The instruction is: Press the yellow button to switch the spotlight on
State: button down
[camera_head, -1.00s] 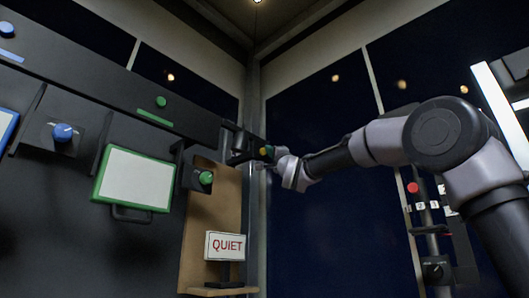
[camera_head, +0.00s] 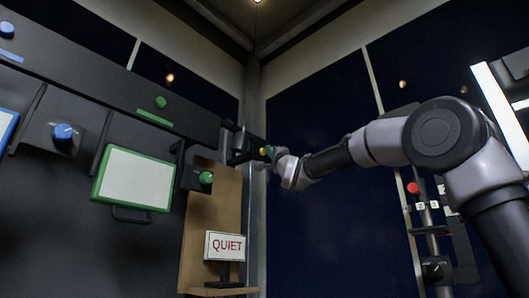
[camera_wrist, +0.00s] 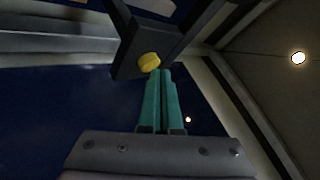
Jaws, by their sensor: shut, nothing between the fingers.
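The yellow button (camera_wrist: 150,61) is a round cap on a dark box in the wrist view. In the head view a small yellow spot (camera_head: 264,151) shows beside the dark fittings at the back corner. My gripper (camera_wrist: 161,73) has two teal fingers, shut together with nothing between them. Their tips reach the lower right edge of the yellow button in the wrist view; I cannot tell whether they touch it. In the head view my arm reaches in from the right, and the fingertips are not clear there.
A dark rail with a green button (camera_head: 161,101) runs along the left wall. Below it hang a green-framed panel (camera_head: 135,180), a blue knob (camera_head: 64,132) and a green knob (camera_head: 206,178). A QUIET sign (camera_head: 226,246) stands below my gripper. Dark windows lie behind my arm.

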jog(key=shift+d, duration=0.1)
jog(key=s+d, duration=0.3)
jog(key=d, duration=0.1)
jog(key=shift+s+d, duration=0.3)
jog(key=shift+s, duration=0.05)
dwell(0.6)
jog(key=s+d+f+n+g+h, duration=0.1)
jog(key=s+d+f+g+h, duration=0.15)
jog(key=d+f, duration=0.5)
jog(key=s+d+f+n+g+h, duration=0.1)
jog(key=d+f+g+h, duration=0.25)
jog(key=f, duration=0.75)
jog(key=s+d+f+n+g+h, duration=0.1)
jog(key=s+d+f+g+h, duration=0.15)
jog(key=d+f, duration=0.55)
jog(key=s+d+f+n+g+h, duration=0.1)
jog(key=s+d+f+g, duration=0.2)
jog(key=s+f, duration=0.6)
jog(key=s+d+f+n+g+h, duration=0.1)
jog(key=s+d+f+g, duration=0.2)
jog(key=s+f, duration=0.6)
notch_tip(320, 180, down, 7)
jog(key=shift+s+r+n+g, duration=0.1)
jog(key=shift+s+n+g, duration=0.25)
jog(key=shift+g, duration=0.3)
